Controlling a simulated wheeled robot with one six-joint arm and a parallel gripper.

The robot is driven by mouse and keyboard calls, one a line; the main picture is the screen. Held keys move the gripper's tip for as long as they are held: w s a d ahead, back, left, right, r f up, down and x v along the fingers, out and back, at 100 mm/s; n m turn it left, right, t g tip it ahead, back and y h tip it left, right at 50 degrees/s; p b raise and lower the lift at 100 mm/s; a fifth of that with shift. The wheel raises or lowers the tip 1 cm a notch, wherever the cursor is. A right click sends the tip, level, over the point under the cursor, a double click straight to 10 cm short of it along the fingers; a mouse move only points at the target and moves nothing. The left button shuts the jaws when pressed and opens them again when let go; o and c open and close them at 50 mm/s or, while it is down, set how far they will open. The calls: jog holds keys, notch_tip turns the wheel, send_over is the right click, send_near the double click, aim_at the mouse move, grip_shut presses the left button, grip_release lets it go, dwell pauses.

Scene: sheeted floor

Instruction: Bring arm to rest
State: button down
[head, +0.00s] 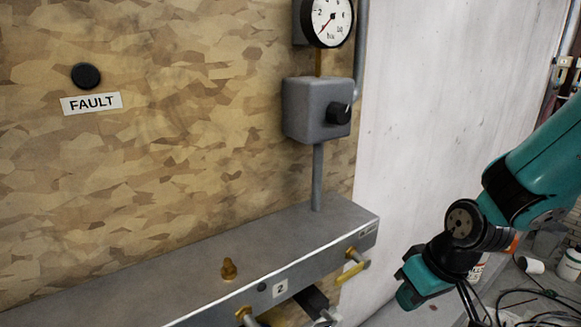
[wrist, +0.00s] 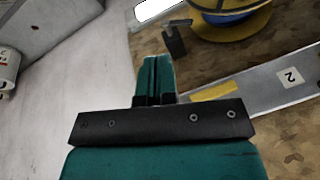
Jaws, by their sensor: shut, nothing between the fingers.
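My teal and black arm comes in from the right of the head view. My gripper (head: 408,287) hangs low at the right of the grey metal ledge, apart from it. In the wrist view my gripper (wrist: 155,62) shows its two teal fingers pressed together, with nothing between them.
A grey ledge (head: 300,235) with brass fittings and a "2" label runs along the wooden board. Above it are a grey box (head: 312,108) with a black knob, a gauge (head: 327,20) and a "FAULT" label (head: 91,104). Cables (head: 535,305) lie on the floor at right.

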jog(key=s+d+r+m+h, duration=0.35)
jog(key=d+r, duration=0.25)
jog(key=d, duration=0.2)
jog(key=s+a+r+n+g+y+p, duration=0.1)
jog(key=s+a+r+n+y, duration=0.3)
jog(key=s+a+r, duration=0.5)
jog(key=s+a+n+g, duration=0.1)
jog(key=s+a+n, duration=0.1)
jog(key=a, duration=0.2)
jog(key=shift+s+a+r, duration=0.2)
jog(key=shift+s+a, duration=0.05)
jog(key=shift+d+y, duration=0.1)
jog(key=shift+y, duration=0.15)
